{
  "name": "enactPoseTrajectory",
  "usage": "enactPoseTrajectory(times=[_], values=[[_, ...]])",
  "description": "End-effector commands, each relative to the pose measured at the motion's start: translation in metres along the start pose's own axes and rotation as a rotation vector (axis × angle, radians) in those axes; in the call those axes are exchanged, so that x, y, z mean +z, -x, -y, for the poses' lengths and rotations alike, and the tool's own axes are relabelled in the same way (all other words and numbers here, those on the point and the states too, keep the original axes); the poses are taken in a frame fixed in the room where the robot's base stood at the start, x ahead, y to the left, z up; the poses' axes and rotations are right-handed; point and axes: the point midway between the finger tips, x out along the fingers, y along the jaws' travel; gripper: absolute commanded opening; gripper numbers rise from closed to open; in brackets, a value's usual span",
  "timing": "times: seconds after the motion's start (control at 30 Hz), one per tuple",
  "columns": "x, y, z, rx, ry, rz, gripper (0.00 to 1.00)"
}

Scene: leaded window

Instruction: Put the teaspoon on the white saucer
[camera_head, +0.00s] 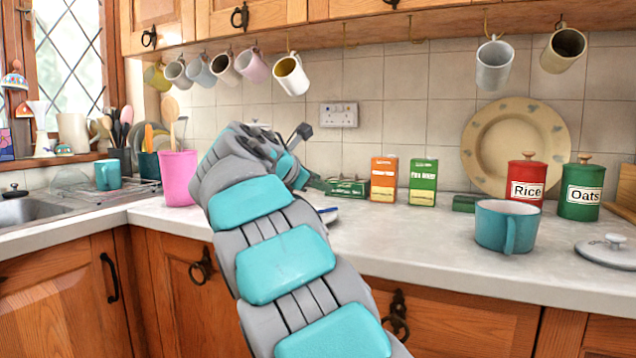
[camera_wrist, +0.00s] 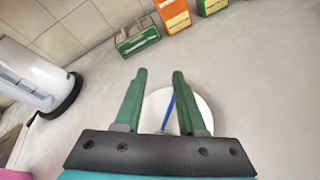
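The white saucer (camera_wrist: 203,103) lies on the worktop below my gripper in the wrist view, partly hidden by the fingers and palm. A thin blue piece (camera_wrist: 168,108), which looks like the teaspoon's handle, shows between the fingers and over the saucer. The rest of it is hidden by my palm.
A white appliance with a black base (camera_wrist: 62,98) stands left in the wrist view. A green box (camera_head: 348,188), an orange box (camera_head: 383,179) and a pink cup (camera_head: 177,178) stand nearby. A teal mug (camera_head: 502,228) is right; the worktop before it is clear.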

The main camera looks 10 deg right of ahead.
Motion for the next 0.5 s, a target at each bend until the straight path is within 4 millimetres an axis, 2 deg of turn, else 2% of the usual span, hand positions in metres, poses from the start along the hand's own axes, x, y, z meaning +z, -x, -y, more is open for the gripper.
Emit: enactPoseTrajectory(times=[0.33,0.5], values=[[0.009,0.007,-0.007,0.006,-0.002,0.000,0.39],[0.009,0.044,-0.006,0.004,0.001,0.001,0.39]])
